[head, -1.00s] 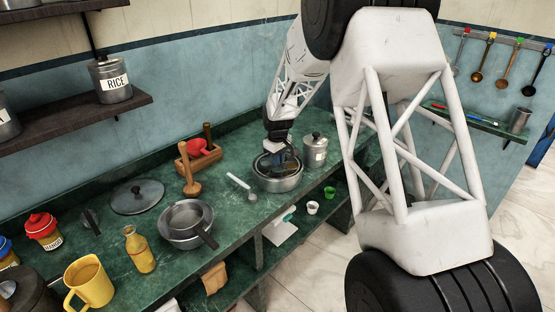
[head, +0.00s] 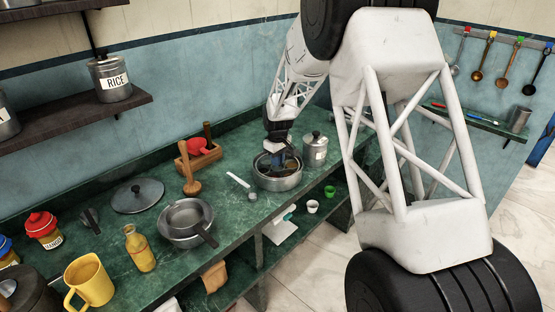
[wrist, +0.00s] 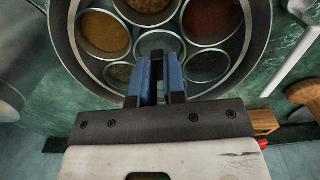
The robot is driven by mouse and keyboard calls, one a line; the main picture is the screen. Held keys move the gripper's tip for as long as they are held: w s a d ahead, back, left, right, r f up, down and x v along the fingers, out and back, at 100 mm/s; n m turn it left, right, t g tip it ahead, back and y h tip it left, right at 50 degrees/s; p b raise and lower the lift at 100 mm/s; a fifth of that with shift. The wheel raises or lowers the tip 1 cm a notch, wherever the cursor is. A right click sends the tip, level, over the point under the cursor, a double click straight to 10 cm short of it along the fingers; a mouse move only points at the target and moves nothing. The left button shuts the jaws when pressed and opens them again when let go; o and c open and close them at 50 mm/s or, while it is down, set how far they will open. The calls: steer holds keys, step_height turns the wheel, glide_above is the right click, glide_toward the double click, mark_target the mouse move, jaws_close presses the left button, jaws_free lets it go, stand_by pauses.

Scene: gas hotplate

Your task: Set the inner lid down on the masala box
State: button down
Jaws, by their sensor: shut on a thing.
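The masala box (head: 278,184) is a round steel box on the green counter, with several spice cups inside. In the wrist view its rim (wrist: 262,50) surrounds the cups of orange, red and brown spice. My gripper (head: 279,163) points down over the box's middle; its blue fingers (wrist: 160,72) are shut on a small dark part, seemingly the knob of the inner lid (wrist: 160,42). The lid seems clear, with the cups showing through it, so its edge is hard to make out. I cannot tell whether it touches the box.
A steel canister (head: 314,149) stands close behind the box at right. A spoon (head: 241,184) lies to its left. A wooden holder (head: 199,158), a pan (head: 182,224) and a dark round lid (head: 137,196) are further left. The counter's front edge is close to the box.

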steer(key=c, duration=1.1)
jaws_free()
steer(key=shift+r, duration=0.2)
steer(key=shift+r, duration=2.8)
steer(key=shift+r, duration=0.1)
